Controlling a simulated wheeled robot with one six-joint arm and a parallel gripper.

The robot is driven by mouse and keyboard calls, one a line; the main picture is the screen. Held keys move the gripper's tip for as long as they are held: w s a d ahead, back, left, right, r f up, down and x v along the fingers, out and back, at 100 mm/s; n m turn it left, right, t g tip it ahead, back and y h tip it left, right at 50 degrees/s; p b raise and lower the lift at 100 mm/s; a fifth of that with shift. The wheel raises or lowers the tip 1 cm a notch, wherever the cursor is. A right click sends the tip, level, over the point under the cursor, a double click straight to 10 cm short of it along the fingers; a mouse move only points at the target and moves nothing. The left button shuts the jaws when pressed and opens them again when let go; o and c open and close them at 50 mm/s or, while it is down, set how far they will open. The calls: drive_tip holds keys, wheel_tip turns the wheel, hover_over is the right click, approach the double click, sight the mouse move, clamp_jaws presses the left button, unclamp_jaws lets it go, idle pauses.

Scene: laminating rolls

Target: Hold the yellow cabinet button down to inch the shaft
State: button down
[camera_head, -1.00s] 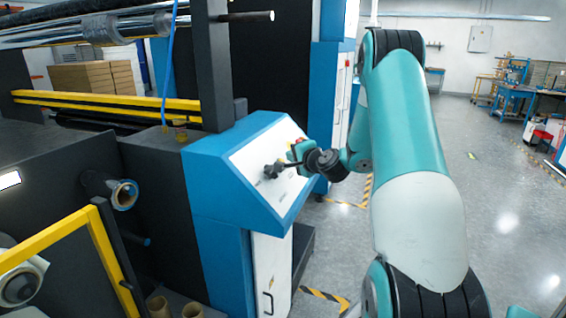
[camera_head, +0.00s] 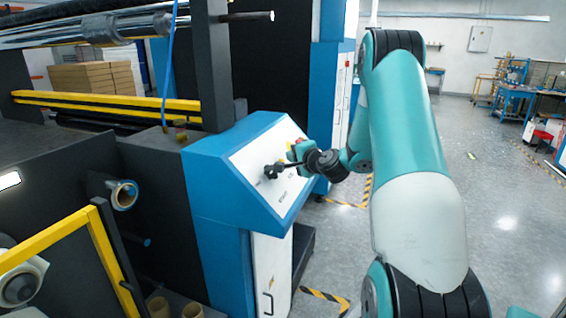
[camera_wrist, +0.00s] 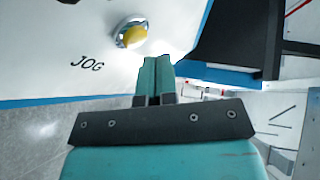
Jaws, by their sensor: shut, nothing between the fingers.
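The yellow button (camera_wrist: 134,36) sits in a round metal collar on the white panel in the wrist view, with the label JOG (camera_wrist: 87,63) below and left of it. My gripper (camera_wrist: 155,62) is shut and empty. Its teal fingertips show just below and to the right of the button, and a gap shows between them and the collar in this view. How far the tips are from the panel surface is hard to tell.
The white cabinet door (camera_head: 270,270) has a dark handle below the panel. A yellow guard frame (camera_head: 60,240) stands at the lower left, and a yellow bar (camera_head: 110,101) crosses behind. The grey floor (camera_head: 500,200) at the right is open.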

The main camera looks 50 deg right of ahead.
idle(0.7)
drive_tip(key=shift+w+a+f, duration=0.15)
drive_tip(key=shift+w+f, duration=0.1)
drive_tip(key=shift+f, duration=0.05)
drive_tip(key=shift+w+a+f+b, duration=0.1)
drive_tip(key=shift+w+f+b, duration=0.15)
drive_tip(key=shift+b, duration=0.15)
idle(1.7)
drive_tip(key=shift+s, duration=0.1)
idle(3.6)
drive_tip(key=shift+s+d+r, duration=0.2)
drive_tip(key=shift+s+r, duration=0.25)
drive_tip(key=shift+r, duration=0.1)
drive_tip(key=shift+s+d+r, duration=0.35)
drive_tip(key=shift+s+r, duration=0.5)
drive_tip(key=shift+r, duration=0.05)
drive_tip(key=shift+s+d+r, duration=0.35)
drive_tip(key=shift+s+r, duration=0.45)
drive_tip(key=shift+r, duration=0.05)
